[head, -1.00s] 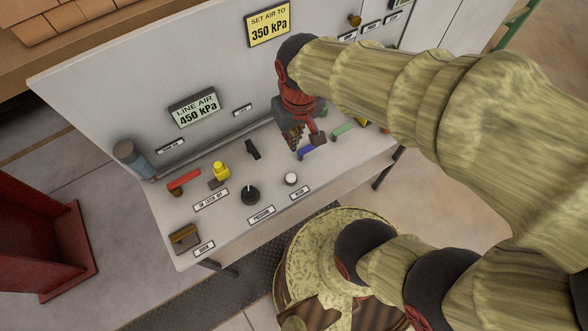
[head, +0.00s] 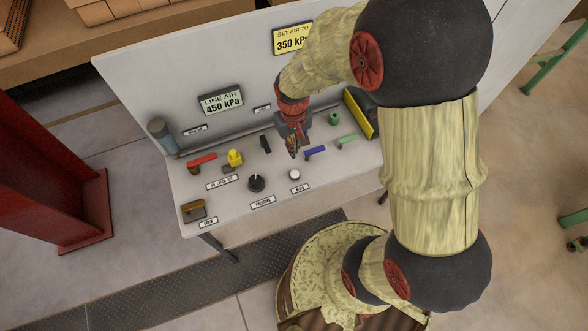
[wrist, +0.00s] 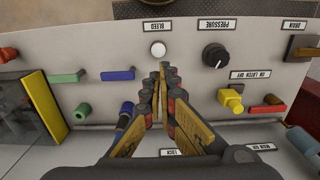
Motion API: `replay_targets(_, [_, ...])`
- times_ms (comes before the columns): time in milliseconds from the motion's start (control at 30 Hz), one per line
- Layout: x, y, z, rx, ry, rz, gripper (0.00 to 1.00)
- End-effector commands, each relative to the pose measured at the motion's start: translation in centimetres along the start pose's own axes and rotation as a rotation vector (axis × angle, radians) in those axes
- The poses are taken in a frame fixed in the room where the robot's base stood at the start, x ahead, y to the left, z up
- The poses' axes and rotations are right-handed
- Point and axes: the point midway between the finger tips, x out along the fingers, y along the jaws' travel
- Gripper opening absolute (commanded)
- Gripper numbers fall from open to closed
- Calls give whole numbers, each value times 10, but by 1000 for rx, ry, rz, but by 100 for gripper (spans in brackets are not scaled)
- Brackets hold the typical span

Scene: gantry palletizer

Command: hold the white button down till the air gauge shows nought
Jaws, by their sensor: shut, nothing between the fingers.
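The white button (head: 295,174) is a small round cap on the sloping panel, above a label that reads BLEED in the wrist view. It also shows in the wrist view (wrist: 158,49), just beyond my fingertips. The air gauge (head: 221,101) is a display reading LINE AIR 450 kPa on the upright back panel. My gripper (head: 292,153) is shut and empty, just behind the button in the head view. In the wrist view its fingertips (wrist: 163,68) are together, with a visible gap to the button.
A black pressure knob (head: 256,183) stands left of the button. Blue (head: 315,152) and green (head: 348,140) handles lie to its right. A yellow valve (head: 234,158) and red handle (head: 202,160) are further left. A yellow sign reads SET AIR TO 350 kPa (head: 292,39).

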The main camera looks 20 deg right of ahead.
Motion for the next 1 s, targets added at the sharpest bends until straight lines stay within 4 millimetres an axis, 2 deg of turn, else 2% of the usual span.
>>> replay_targets(167, [3, 0, 1, 0, -2, 0, 0])
replay_targets(267, [13, 0, 1, 0, -4, 0, 0])
replay_targets(700, [96, 0, 2, 0, -6, 0, 0])
replay_targets(1000, [133, 0, 1, 0, -2, 0, 0])
